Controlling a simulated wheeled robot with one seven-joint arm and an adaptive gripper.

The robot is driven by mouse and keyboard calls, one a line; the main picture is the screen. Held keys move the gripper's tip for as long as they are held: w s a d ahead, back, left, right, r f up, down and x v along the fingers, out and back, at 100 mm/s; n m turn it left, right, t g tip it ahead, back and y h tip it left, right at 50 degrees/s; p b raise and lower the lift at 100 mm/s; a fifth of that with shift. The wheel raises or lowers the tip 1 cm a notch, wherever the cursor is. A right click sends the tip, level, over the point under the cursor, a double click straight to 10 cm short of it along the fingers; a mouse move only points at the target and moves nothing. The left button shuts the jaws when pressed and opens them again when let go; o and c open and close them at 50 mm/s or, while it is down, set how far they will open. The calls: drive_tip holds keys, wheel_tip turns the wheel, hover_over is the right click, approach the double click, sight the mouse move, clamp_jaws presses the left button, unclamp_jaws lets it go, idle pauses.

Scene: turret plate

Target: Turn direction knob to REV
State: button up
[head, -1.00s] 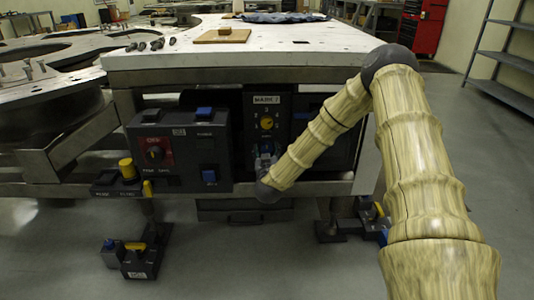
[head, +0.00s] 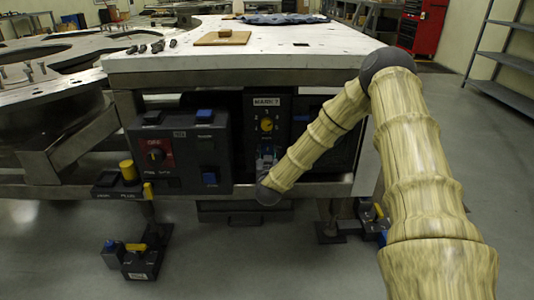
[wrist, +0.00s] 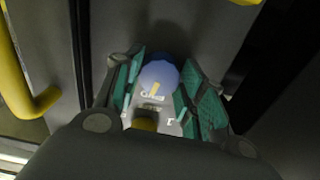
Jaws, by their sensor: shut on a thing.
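A blue knob (wrist: 160,73) with a yellow pointer mark sits between the teal-padded fingers of my gripper (wrist: 162,80) in the wrist view. My gripper is shut on it, with a pad on each side. Pale lettering beside the knob is too small and partly covered to read. In the head view, my gripper (head: 267,158) is at the dark control panel (head: 284,105) under the table, just below a yellow knob (head: 266,124). There the gripper and wrist hide the blue knob, and its setting cannot be told.
Left of my gripper is a box with a red-plated knob (head: 156,156) and blue buttons. A yellow post (head: 128,170) stands farther left, and a pedal box (head: 140,263) is on the floor. The white tabletop (head: 270,60) overhangs the panel. Yellow bars (wrist: 28,95) show in the wrist view.

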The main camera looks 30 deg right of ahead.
drive_tip(key=m, duration=0.3)
drive_tip(key=shift+m+p, duration=0.3)
drive_tip(key=shift+p, duration=0.1)
drive_tip(key=m, duration=0.4)
drive_tip(key=shift+m, duration=0.3)
drive_tip(key=m, duration=0.3)
drive_tip(key=shift+f+m+b, duration=0.1)
drive_tip(key=shift+m+b, duration=0.7)
drive_tip(key=shift+m, duration=1.3)
drive_tip(key=o, duration=1)
